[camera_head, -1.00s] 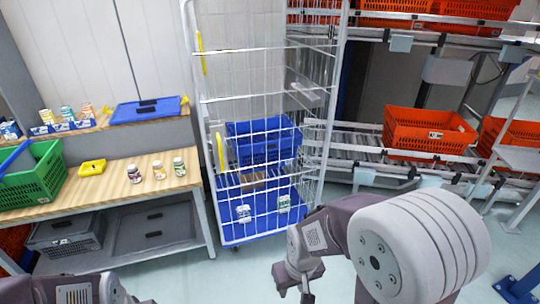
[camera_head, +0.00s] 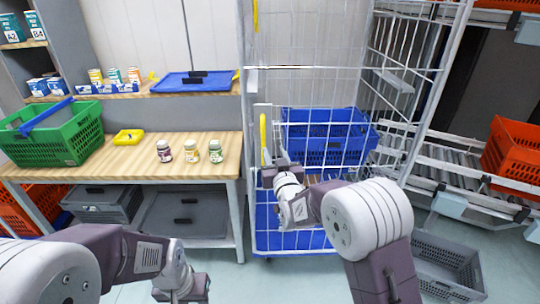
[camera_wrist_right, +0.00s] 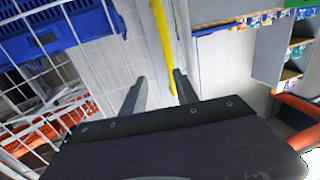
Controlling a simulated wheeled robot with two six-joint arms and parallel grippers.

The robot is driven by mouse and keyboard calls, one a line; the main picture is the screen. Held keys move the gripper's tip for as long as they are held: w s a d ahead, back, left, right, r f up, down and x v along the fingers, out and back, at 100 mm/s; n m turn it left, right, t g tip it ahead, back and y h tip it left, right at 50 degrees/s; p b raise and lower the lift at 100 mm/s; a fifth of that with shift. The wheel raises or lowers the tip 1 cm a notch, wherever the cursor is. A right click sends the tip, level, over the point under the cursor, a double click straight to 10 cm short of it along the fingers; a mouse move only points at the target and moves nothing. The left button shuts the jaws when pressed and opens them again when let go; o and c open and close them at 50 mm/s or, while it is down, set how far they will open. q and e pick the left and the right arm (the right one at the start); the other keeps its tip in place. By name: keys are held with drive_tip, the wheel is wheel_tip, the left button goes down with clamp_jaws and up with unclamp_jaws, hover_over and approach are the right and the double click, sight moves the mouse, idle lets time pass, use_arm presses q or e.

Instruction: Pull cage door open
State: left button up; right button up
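The white wire cage (camera_head: 300,96) stands right of the workbench. Its door has yellow handles on the left edge, a lower one (camera_head: 263,138) and an upper one (camera_head: 255,14). My right gripper (camera_head: 268,176) is in front of the door, just below the lower handle. In the right wrist view the gripper (camera_wrist_right: 160,88) is open, with the yellow handle (camera_wrist_right: 162,38) running between its two fingertips; I cannot tell whether they touch. My left gripper (camera_head: 182,288) is low in front of the bench, its fingers not clear.
Inside the cage are a blue crate (camera_head: 330,125) and a blue floor. The workbench (camera_head: 128,165) holds a green basket (camera_head: 55,140), small jars and a yellow tray. A grey crate (camera_head: 445,262) sits on the floor at right, below a roller rack with an orange tote (camera_head: 515,150).

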sight(263, 145)
drive_tip(key=w+a, duration=0.1)
drive_tip(key=w, duration=0.1)
drive_tip(key=w+a+f, duration=0.1)
drive_tip(key=w, duration=0.2)
drive_tip(key=w+a, duration=0.1)
drive_tip(key=w, duration=0.1)
drive_tip(key=shift+w+a+f+p, duration=0.2)
drive_tip(key=shift+w+f+p, duration=0.15)
drive_tip(key=shift+w+p, duration=0.05)
clamp_jaws()
idle(1.2)
